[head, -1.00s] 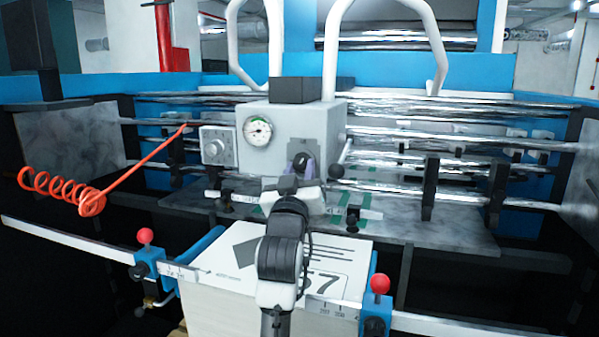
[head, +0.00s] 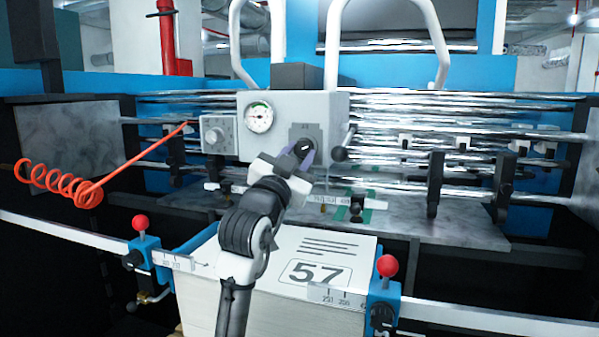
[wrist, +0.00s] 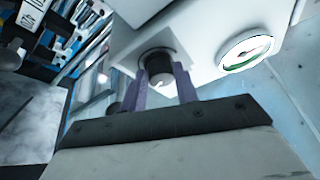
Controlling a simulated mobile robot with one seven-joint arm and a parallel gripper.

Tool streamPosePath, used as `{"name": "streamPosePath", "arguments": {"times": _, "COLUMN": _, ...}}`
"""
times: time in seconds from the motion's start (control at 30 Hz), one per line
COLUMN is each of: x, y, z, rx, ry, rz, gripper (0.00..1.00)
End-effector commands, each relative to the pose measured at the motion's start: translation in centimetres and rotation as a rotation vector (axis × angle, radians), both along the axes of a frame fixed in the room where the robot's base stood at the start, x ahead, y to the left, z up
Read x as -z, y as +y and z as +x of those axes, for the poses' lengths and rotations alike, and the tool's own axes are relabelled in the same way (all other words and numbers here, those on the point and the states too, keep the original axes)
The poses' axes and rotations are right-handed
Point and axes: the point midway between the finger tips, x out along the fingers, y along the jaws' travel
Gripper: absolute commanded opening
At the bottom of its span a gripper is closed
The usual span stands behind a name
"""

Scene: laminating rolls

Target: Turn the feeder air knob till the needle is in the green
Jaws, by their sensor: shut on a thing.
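The feeder air knob (head: 304,147) is a dark round knob on a dark plate at the front of the light grey feeder box (head: 285,105). My gripper (head: 300,152) is shut on it, with a purple finger on each side. In the wrist view the knob (wrist: 158,66) shows a pale end face between the fingers (wrist: 160,84). The round white gauge (head: 259,117) is on the same box, up and left of the knob. It also shows in the wrist view (wrist: 246,49), with a green band along its edge. Its needle is too small to read surely against the green.
A second grey box with a dial (head: 217,134) sits left of the gauge. A black ball-ended lever (head: 340,153) stands close right of my gripper. A paper stack marked 57 (head: 325,255) lies below my arm. A coiled orange hose (head: 65,187) hangs at left.

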Motion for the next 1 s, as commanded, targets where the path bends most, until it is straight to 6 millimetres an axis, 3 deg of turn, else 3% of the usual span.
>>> {"name": "streamPosePath", "arguments": {"times": 1.0, "x": -1.0, "y": 0.8, "z": 0.2, "rx": 0.001, "ry": -0.293, "rz": 0.898, "gripper": 0.07}}
